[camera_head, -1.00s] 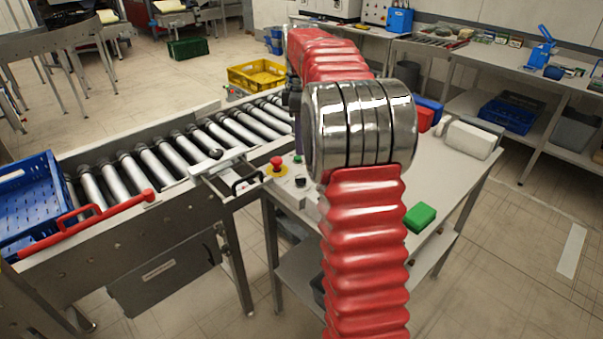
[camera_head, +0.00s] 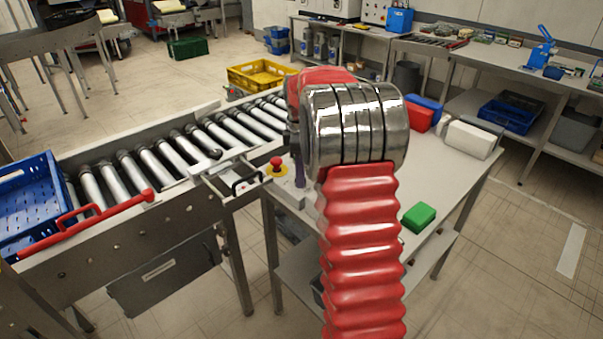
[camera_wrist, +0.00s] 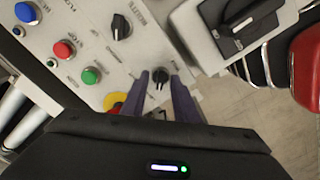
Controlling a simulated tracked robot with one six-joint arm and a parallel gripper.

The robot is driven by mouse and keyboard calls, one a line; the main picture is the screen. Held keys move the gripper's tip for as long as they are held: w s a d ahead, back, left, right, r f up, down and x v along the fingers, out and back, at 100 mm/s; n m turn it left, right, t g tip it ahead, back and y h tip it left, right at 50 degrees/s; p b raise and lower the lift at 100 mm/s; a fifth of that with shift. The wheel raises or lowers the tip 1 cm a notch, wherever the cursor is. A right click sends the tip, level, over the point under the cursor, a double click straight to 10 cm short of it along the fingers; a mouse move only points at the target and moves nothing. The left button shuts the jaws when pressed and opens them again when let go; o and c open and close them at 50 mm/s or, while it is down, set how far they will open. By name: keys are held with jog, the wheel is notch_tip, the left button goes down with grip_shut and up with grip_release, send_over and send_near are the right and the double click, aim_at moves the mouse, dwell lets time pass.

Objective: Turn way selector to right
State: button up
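I cannot tell from the labels which knob is the way selector.
Red (camera_wrist: 64,49), green (camera_wrist: 92,75) and blue buttons (camera_wrist: 46,16) lie left of the fingers. A grey box with a black handle (camera_wrist: 240,20) stands to the upper right. The roller conveyor (camera_head: 130,175) runs beside the table, with a blue crate (camera_head: 25,200) on it.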

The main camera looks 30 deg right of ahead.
jog(key=shift+c, duration=0.3)
grip_shut()
jog(key=shift+d, duration=0.2)
jog(key=shift+a, duration=0.1)
